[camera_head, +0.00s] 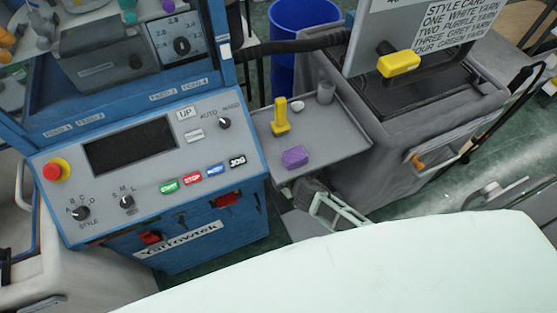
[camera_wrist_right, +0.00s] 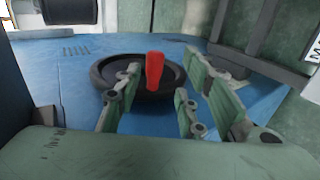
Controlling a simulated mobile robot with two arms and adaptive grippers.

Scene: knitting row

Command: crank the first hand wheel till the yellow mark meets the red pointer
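A black hand wheel (camera_wrist_right: 110,72) is on a blue surface in the right wrist view. A red upright piece (camera_wrist_right: 155,71) stands at its near side; I cannot tell whether it is the wheel's handle or the pointer. My right gripper (camera_wrist_right: 158,105) is open, with its fingers apart to the left and right of the red piece. Contact cannot be told. No yellow mark shows on the wheel. In the head view, pale jointed arm parts (camera_head: 335,209) of mine show below the grey tray, and the wheel is not visible. My left gripper cannot be made out.
The blue machine with its control panel (camera_head: 140,205) stands at left in the head view. A grey cabinet (camera_head: 400,150) stands at right.

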